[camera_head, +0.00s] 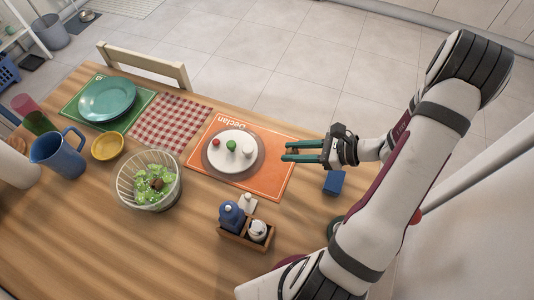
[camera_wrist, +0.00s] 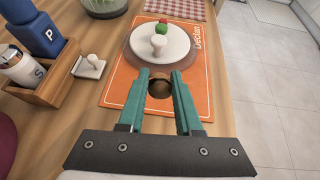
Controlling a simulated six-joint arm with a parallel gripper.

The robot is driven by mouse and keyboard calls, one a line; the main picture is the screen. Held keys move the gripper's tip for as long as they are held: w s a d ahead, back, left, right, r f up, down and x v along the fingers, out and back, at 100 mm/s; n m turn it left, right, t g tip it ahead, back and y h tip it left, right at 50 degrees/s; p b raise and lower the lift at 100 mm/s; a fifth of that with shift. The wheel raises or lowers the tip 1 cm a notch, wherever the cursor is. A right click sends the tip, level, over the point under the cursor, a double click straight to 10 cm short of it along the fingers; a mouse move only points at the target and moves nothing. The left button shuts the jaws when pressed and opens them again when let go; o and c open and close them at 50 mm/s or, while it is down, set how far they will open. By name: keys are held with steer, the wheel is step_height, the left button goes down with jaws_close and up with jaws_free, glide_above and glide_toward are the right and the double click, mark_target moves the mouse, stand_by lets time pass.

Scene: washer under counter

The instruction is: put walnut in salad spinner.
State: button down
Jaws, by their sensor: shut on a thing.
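My gripper (camera_head: 287,152) has green fingers and is above the right part of the orange placemat, right of the white plate. In the wrist view its fingers (camera_wrist: 161,80) are closed on a round brown walnut (camera_wrist: 159,88); the fingers partly hide it. The salad spinner (camera_head: 122,191) is a clear ribbed bowl with green leaves and brown bits inside, on the table left of the orange placemat and well apart from my gripper. Its edge also shows at the top of the wrist view (camera_wrist: 103,14).
The white plate (camera_head: 229,163) holds small red, green and white items. A wooden caddy (camera_head: 235,239) with a blue pepper mill (camera_head: 231,216) and salt shaker stands near the front.

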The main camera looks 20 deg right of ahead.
steer(key=x, duration=0.5)
steer(key=shift+w+d+f, duration=0.1)
steer(key=shift+w+f, duration=0.1)
steer(key=shift+f, duration=1.95)
steer(key=shift+f, duration=0.1)
steer(key=c, duration=0.6)
jaws_free()
